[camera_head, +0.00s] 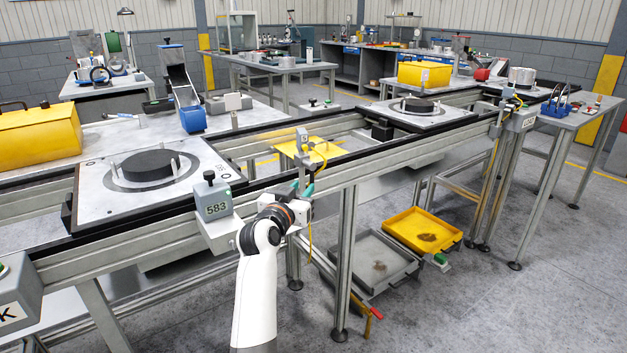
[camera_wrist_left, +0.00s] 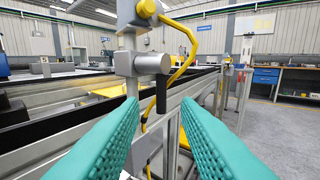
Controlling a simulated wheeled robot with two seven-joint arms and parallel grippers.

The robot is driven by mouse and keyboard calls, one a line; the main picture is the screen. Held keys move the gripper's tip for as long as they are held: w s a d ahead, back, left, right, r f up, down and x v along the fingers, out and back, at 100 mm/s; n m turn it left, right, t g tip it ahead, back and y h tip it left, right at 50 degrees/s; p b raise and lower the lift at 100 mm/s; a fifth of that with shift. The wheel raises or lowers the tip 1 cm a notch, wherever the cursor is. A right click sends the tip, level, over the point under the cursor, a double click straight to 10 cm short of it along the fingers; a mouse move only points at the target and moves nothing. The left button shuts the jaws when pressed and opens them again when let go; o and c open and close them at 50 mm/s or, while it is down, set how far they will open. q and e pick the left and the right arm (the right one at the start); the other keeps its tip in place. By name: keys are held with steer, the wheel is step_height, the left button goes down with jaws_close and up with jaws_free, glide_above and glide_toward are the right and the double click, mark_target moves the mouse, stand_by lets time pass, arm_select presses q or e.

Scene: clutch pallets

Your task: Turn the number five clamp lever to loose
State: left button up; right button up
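A grey clamp (camera_wrist_left: 152,63) sits on an upright post (camera_wrist_left: 131,40) in the left wrist view, beside the conveyor rail. A short black lever (camera_wrist_left: 162,95) hangs straight down from the clamp. No number five is readable on it. In the head view, the post's grey block (camera_head: 302,138) stands above the rail, just beyond my left gripper. My left gripper (camera_head: 301,190) is open, its teal fingers apart (camera_wrist_left: 165,140) with nothing between them; the lever is ahead, between the fingers in the picture. My right gripper is out of view.
A box marked 583 (camera_head: 214,200) with a black knob is left of my left gripper. A pallet (camera_head: 105,200) with a black disc lies on the conveyor. A yellow cable (camera_wrist_left: 185,62) loops beside the clamp. Trays (camera_head: 370,265) lie below on the right.

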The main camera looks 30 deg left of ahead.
mark_target(311, 180)
arm_select(q)
steer(key=w, duration=0.4)
steer(key=w+a, duration=0.1)
steer(key=w, duration=0.1)
steer(key=shift+w+a, duration=0.1)
steer(key=shift+w, duration=0.25)
steer(key=shift+f, duration=0.1)
jaws_close()
